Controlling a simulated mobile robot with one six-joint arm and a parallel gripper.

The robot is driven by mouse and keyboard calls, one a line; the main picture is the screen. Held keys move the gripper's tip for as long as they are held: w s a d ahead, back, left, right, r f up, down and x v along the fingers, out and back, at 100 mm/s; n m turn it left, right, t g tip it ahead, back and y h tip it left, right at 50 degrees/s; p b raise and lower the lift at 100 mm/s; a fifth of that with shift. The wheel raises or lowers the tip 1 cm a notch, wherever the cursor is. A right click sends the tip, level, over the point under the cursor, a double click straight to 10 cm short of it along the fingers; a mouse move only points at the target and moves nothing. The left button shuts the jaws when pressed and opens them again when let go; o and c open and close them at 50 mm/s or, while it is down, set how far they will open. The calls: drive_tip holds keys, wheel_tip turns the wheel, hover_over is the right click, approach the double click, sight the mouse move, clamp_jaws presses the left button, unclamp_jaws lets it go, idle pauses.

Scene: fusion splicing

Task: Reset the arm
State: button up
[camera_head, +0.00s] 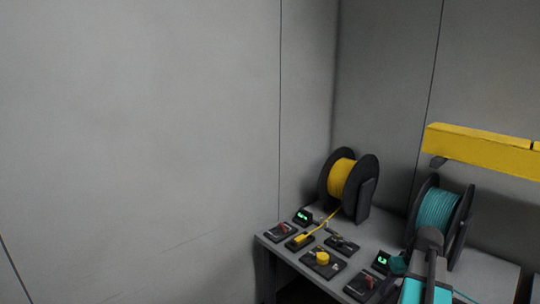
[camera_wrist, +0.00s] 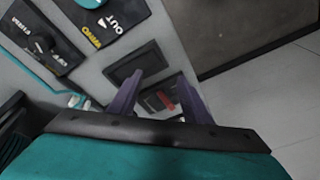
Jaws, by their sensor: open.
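My gripper (camera_wrist: 158,76) shows in the wrist view with its two dark purple fingers spread apart and nothing held between them. It is above the grey bench (camera_wrist: 85,75). A dark block with a red part (camera_wrist: 158,101) shows in the gap between the fingers, lower down. In the head view my teal and dark arm is at the bottom right, in front of the teal spool (camera_head: 437,212); I cannot make out the fingers there.
A yellow spool (camera_head: 341,180) stands at the back of the bench, its yellow cable running to a small module (camera_head: 300,242). Several dark modules, one with a yellow knob (camera_head: 322,258), cover the bench. A yellow beam (camera_head: 480,148) hangs above. Open floor (camera_wrist: 285,90) lies right in the wrist view.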

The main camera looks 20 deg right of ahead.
drive_tip(key=w+a+f+g, duration=0.1)
drive_tip(key=w+a+f, duration=0.25)
drive_tip(key=a, duration=0.45)
drive_tip(key=w+a+f+n, duration=0.1)
drive_tip(key=w+a+f, duration=0.25)
drive_tip(key=a, duration=0.35)
drive_tip(key=w+a+f+g, duration=0.1)
drive_tip(key=w+a+f, duration=0.25)
drive_tip(key=a, duration=0.45)
drive_tip(key=s+a+f+n, duration=0.1)
drive_tip(key=a+f, duration=0.4)
drive_tip(key=a, duration=0.6)
drive_tip(key=s+a+f+n, duration=0.15)
drive_tip(key=a+f, duration=0.45)
drive_tip(key=a, duration=0.6)
drive_tip(key=s+f+g+b, duration=0.6)
drive_tip(key=s+f+b, duration=0.4)
drive_tip(key=s+f, duration=1.5)
wheel_tip(320, 180, down, 3)
drive_tip(key=shift+s+d+r, duration=0.1)
drive_tip(key=shift+s+d, duration=0.15)
drive_tip(key=shift+s, duration=0.1)
